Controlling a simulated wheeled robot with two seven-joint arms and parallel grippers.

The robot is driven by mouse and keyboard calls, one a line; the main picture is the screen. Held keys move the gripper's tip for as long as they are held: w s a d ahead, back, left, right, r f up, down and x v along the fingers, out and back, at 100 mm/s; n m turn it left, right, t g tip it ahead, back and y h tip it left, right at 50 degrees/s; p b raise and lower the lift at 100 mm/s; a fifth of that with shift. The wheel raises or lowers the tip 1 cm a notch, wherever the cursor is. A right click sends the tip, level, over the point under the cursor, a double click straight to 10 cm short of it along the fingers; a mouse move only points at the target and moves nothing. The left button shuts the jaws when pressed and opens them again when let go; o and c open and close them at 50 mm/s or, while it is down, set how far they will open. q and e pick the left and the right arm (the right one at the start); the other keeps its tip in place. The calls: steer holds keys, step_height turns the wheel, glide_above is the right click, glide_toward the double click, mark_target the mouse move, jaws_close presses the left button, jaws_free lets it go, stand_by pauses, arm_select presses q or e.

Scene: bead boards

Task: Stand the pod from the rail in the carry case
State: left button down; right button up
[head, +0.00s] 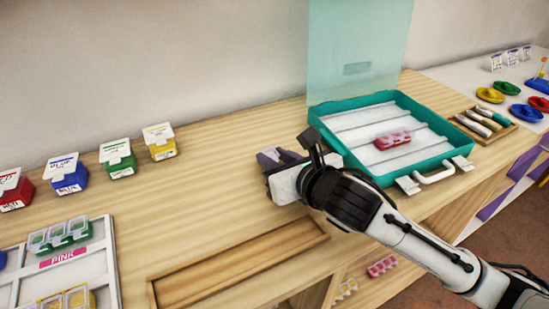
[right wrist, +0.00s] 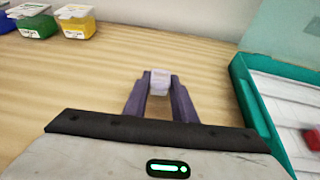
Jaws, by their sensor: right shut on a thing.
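The teal carry case (head: 325,127) stands open at the back right, with its clear lid (head: 355,45) raised. A pink pod (head: 393,139) lies in it, between pale divider lines. My right gripper (head: 276,157) is over the table just left of the case. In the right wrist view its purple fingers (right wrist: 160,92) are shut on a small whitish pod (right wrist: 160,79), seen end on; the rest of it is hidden. The wooden rail (head: 235,266) at the front is empty where I see it. My left gripper is not in view.
Red, blue, green and yellow lidded boxes (head: 117,158) line the back left. A white sorting tray (head: 108,262) with green and yellow pods is at front left. A wooden tray of tools (head: 505,131) stands right of the case. Pods show on a lower shelf (head: 381,266).

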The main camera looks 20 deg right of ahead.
steer(key=shift+f, duration=0.1)
steer(key=o, duration=1)
